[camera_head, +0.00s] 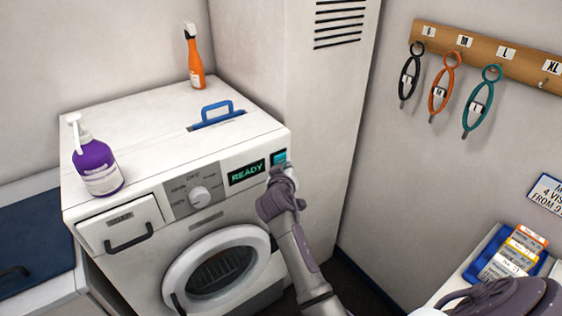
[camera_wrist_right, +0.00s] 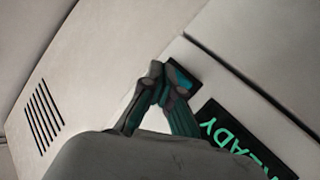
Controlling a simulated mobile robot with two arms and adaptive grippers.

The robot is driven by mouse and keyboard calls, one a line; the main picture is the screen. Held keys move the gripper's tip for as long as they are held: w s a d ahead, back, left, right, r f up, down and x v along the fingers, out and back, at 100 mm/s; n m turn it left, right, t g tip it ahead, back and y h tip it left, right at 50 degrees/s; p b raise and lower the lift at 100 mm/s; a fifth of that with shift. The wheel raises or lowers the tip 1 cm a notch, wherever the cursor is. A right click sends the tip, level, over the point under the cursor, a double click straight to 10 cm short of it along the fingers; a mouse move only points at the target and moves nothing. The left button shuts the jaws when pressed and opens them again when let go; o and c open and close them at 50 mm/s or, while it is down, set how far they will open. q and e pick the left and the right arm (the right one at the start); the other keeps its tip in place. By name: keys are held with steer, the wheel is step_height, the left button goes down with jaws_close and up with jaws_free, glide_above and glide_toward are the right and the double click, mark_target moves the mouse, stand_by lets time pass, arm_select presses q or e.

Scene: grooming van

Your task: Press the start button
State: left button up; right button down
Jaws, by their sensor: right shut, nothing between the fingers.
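The start button (camera_head: 279,157) is a small teal square in a dark frame at the right end of the machine's front panel. It also shows in the right wrist view (camera_wrist_right: 182,77), partly covered by my fingertips. Beside it the display (camera_head: 247,173) reads READY in green. My right gripper (camera_head: 283,171) is shut and empty, its fingertips right at the button's lower edge. In the right wrist view the fingertips (camera_wrist_right: 158,75) overlap the button; I cannot tell whether they touch it. My left gripper is not in view.
The washing machine (camera_head: 150,130) carries a purple pump bottle (camera_head: 96,165), an orange spray bottle (camera_head: 194,60) and a blue handle (camera_head: 217,112). A dial (camera_head: 199,196) and round door (camera_head: 217,268) are on its front. A tall vented cabinet (camera_head: 325,120) stands close on the right.

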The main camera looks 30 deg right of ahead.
steer(key=shift+w, duration=0.1)
stand_by(0.7)
steer(key=shift+w, duration=0.35)
steer(key=shift+w+a+b, duration=0.1)
steer(key=shift+w+b, duration=0.4)
steer(key=shift+b, duration=0.1)
stand_by(0.6)
steer(key=shift+s+r, duration=0.1)
steer(key=shift+s+p, duration=0.55)
steer(key=shift+s, duration=0.3)
steer(key=s, duration=0.1)
steer(key=s+p, duration=0.1)
steer(key=s, duration=0.1)
steer(key=s+p, duration=0.1)
steer(key=s, duration=0.1)
steer(key=shift+d, duration=0.3)
